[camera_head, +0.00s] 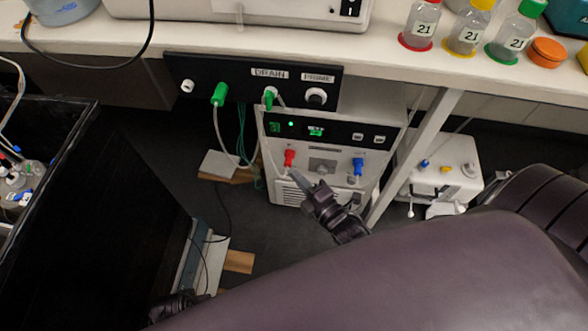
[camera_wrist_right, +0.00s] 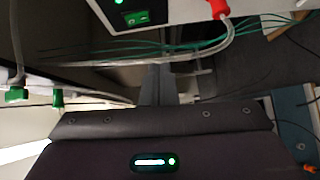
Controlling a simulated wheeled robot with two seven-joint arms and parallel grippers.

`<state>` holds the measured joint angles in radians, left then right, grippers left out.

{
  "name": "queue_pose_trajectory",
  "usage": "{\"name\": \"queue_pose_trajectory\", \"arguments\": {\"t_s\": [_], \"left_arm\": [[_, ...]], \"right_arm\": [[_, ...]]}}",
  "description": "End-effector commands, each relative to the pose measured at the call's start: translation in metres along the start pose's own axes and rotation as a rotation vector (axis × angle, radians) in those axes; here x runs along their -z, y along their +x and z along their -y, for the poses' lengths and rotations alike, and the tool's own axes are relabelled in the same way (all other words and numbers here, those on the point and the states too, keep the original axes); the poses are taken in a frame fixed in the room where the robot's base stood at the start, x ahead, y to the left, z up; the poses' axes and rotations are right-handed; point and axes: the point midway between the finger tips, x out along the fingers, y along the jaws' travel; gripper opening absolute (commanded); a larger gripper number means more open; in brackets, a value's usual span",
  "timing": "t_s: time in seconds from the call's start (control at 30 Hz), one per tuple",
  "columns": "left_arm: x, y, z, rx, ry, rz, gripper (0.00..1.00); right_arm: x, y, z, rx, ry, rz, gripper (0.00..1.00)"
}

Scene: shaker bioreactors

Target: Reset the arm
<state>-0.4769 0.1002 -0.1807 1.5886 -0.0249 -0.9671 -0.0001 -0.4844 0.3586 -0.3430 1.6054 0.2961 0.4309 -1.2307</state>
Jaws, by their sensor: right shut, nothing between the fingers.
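My right gripper (camera_head: 298,177) is in front of the white pump unit (camera_head: 293,158) under the bench. Its fingers are together with nothing between them. The pointed tip appears close to the red connector (camera_head: 290,157); contact cannot be told. In the right wrist view the closed fingers (camera_wrist_right: 158,85) point toward green tubes, with the red connector (camera_wrist_right: 217,8) at the top. A dark jointed part (camera_head: 178,305) at the bottom of the head view looks like my left gripper. My arm partly hides it and its fingers cannot be made out.
A black panel (camera_head: 240,87) with green plugs and hoses hangs from the bench edge above. A blue connector (camera_head: 358,166) is on the pump unit. A slanted bench leg (camera_head: 415,155) and a white device (camera_head: 446,170) stand right. A black-walled box (camera_head: 85,125) is left.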

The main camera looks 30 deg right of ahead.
Motion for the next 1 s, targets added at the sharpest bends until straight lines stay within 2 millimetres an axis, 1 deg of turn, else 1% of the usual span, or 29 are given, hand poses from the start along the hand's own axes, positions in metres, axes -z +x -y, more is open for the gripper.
{"name": "queue_pose_trajectory", "arguments": {"t_s": [0.47,0.53,0.63,0.67,0.73,0.77,0.83,0.9,1.0], "left_arm": [[0.0,0.0,0.001,0.001,-0.001,0.002,0.36],[0.003,-0.001,0.002,0.003,-0.002,-0.003,0.36],[0.004,-0.002,0.002,0.003,-0.002,-0.006,0.36],[0.004,-0.002,0.002,0.003,-0.002,-0.005,0.36],[0.003,-0.001,0.002,0.003,-0.002,-0.004,0.36],[0.003,-0.001,0.002,0.003,-0.001,-0.004,0.36],[0.002,-0.001,0.002,0.002,-0.001,-0.003,0.36],[0.002,-0.001,0.002,0.002,-0.001,-0.002,0.36],[0.002,-0.001,0.001,0.002,-0.001,-0.002,0.36]], "right_arm": [[0.0,0.0,0.0,-0.001,0.0,-0.001,0.0],[0.0,0.0,0.0,0.001,0.002,0.0,0.0],[-0.001,0.001,0.008,0.041,0.048,0.014,0.0],[-0.001,0.001,0.013,0.068,0.08,0.024,0.0],[-0.003,0.001,0.031,0.16,0.189,0.065,0.0],[-0.004,0.0,0.042,0.211,0.25,0.09,0.0],[-0.004,-0.005,0.07,0.35,0.417,0.17,0.0],[-0.002,-0.017,0.098,0.492,0.592,0.275,0.0],[0.004,-0.037,0.129,0.658,0.792,0.429,0.0]]}}
